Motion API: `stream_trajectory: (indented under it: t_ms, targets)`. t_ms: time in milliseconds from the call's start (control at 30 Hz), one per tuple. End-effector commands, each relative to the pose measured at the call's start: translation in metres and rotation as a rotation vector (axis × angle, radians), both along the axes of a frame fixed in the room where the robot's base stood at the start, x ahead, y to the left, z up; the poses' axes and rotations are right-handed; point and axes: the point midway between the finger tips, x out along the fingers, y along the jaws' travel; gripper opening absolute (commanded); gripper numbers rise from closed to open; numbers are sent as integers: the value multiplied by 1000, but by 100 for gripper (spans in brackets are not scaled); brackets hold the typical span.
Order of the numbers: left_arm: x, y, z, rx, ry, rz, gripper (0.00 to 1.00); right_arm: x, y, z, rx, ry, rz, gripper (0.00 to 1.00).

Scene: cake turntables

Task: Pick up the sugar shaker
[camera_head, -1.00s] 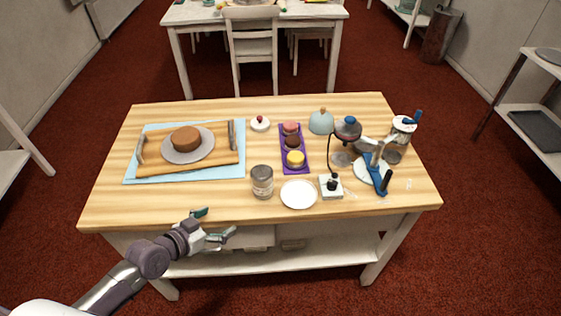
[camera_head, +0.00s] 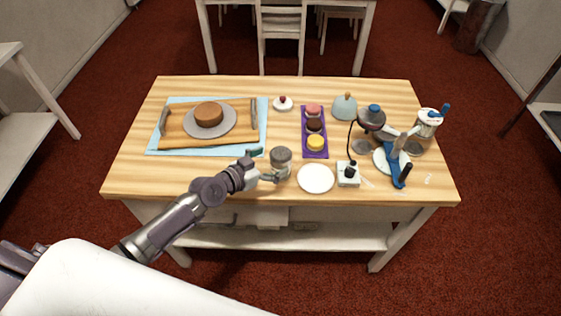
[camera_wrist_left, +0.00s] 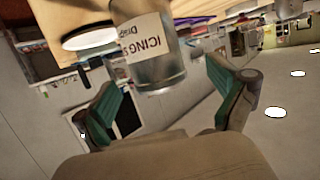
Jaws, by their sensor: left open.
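The sugar shaker (camera_head: 281,160) is a clear jar with a grey top, upright near the front middle of the wooden table. In the left wrist view the shaker (camera_wrist_left: 150,55) shows a white label with "ICING" on it. My left gripper (camera_head: 265,165) is open at the left side of the shaker. In the left wrist view its two teal-padded fingers (camera_wrist_left: 162,85) are spread, with the shaker ahead of and between them. I cannot tell whether a finger touches it. My right gripper is not in view.
A white plate (camera_head: 315,187) lies just right of the shaker. A purple tray (camera_head: 304,143) holds small cakes behind it. A brown cake (camera_head: 208,112) sits on a grey disc on a wooden tray at left. A small white box (camera_head: 348,181) and blue-handled apparatus (camera_head: 397,175) stand right.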

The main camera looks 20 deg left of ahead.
Motion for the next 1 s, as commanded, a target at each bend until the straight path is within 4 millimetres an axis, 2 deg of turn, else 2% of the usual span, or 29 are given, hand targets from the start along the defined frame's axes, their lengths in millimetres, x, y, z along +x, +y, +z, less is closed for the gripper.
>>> stream_trajectory:
  t_ms: [67, 200, 500, 900, 967, 1000]
  targets:
    - [10, -10, -2, -5, -1, 1, 96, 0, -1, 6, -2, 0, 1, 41]
    - [24, -17, -9, -2, -2, 1, 96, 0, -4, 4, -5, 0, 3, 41]
    - [28, -19, -11, 0, -1, 1, 96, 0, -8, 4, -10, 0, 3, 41]
    - [27, -19, -11, 0, -1, 1, 29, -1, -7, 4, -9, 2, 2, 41]
    - [27, -19, -11, 0, -1, 1, 19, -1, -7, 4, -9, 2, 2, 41]
    - [28, -19, -10, -1, -3, 1, 19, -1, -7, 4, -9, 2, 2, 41]
